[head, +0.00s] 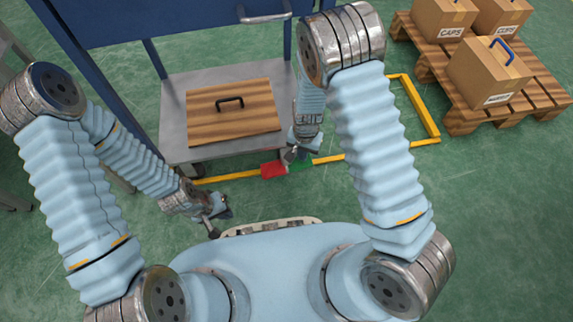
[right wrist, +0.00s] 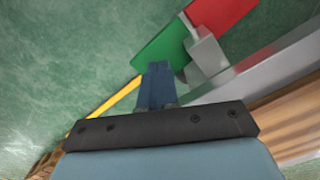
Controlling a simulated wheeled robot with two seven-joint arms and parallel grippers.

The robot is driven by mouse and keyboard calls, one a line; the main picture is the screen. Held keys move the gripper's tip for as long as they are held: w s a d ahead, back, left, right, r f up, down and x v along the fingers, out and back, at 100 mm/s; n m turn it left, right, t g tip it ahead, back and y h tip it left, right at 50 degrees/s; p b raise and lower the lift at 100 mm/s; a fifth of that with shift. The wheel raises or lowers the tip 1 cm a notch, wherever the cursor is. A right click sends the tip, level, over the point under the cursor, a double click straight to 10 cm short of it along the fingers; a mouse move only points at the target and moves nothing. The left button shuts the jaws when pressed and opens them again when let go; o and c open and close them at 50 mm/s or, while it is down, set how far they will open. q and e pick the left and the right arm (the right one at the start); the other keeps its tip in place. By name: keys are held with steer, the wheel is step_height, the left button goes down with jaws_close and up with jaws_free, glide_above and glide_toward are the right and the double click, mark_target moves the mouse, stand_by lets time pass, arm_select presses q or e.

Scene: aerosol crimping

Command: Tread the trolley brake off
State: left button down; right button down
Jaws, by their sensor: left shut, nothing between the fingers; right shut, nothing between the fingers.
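The trolley (head: 172,105) has a blue frame and a grey lower shelf. At its front lower edge is the brake pedal, with a red plate (head: 273,169) and a green plate (head: 301,164). In the right wrist view the green plate (right wrist: 163,47) and red plate (right wrist: 222,12) lie side by side, with a grey block (right wrist: 207,56) against them. My right gripper (head: 290,156) is shut and empty, over the pedal; in the wrist view its fingertips (right wrist: 157,66) overlap the green plate's edge. Contact cannot be told. My left gripper (head: 214,226) is shut and empty, above the floor left of the pedal.
A wooden board (head: 232,118) with a black handle lies on the trolley's lower shelf. Yellow floor tape (head: 225,177) runs around the trolley. A pallet (head: 470,110) with cardboard boxes (head: 488,72) stands at the upper right. The green floor at right is clear.

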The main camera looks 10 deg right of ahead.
steer(key=shift+f, duration=0.25)
stand_by(0.4)
steer(key=shift+f+b, duration=1.2)
steer(key=shift+f, duration=0.2)
steer(key=shift+r, duration=0.1)
step_height(320, 180, up, 8)
steer(key=p, duration=0.7)
